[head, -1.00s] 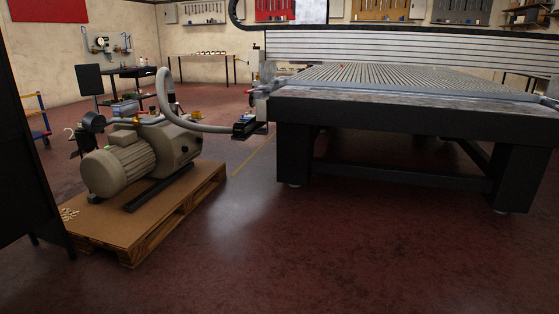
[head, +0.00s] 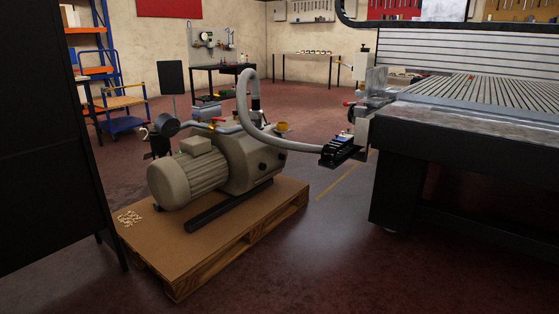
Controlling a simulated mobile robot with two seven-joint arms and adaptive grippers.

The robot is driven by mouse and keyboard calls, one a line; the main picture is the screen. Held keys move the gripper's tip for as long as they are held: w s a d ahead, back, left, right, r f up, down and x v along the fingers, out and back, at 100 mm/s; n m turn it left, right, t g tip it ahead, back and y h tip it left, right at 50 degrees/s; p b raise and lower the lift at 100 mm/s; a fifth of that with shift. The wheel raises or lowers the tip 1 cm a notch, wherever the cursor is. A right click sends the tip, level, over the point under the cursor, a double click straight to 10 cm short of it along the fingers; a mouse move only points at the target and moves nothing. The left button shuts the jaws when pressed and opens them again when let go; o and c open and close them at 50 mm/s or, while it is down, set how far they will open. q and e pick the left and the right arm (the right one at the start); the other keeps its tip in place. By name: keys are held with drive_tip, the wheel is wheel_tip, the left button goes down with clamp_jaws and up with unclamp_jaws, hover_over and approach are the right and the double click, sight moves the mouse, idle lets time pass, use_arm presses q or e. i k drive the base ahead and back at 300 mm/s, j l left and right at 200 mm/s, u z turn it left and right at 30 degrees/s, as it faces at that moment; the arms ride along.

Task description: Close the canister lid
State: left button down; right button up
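A beige vacuum pump (head: 193,178) with a ribbed motor stands on a wooden pallet in the middle left of the head view. A dark round part (head: 166,126) sits at its back left, and a small yellow part (head: 281,127) at its back right. I cannot tell which part is the canister or its lid; they are too small or hidden to make out. A grey hose (head: 247,92) arches up behind the pump and runs right toward the grid table. Neither of my grippers is in view.
The pallet (head: 178,283) lies on the dark red floor. A tall black panel (head: 45,160) stands close at the left. The grid table (head: 480,125) fills the right. The floor (head: 330,265) between pallet and table is clear. A blue trolley (head: 122,126) stands behind left.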

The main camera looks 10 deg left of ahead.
sight(166, 124)
drive_tip(key=i+z, duration=0.25)
drive_tip(key=z, duration=0.15)
drive_tip(key=i+j+z, duration=0.2)
drive_tip(key=z, duration=0.15)
drive_tip(key=i+j+z, duration=0.2)
drive_tip(key=z, duration=0.2)
drive_tip(key=j+z, duration=0.15)
drive_tip(key=z, duration=1)
drive_tip(key=j+z, duration=0.2)
drive_tip(key=z, duration=0.95)
drive_tip(key=j+z, duration=0.15)
drive_tip(key=z, duration=0.95)
drive_tip(key=k+z, duration=0.1)
drive_tip(key=z, duration=1.05)
drive_tip(key=k+z, duration=0.1)
drive_tip(key=z, duration=1.05)
drive_tip(key=l+z, duration=0.15)
drive_tip(key=z, duration=1)
drive_tip(key=l+z, duration=0.25)
drive_tip(key=z, duration=0.85)
drive_tip(key=l+z, duration=0.15)
drive_tip(key=z, duration=1)
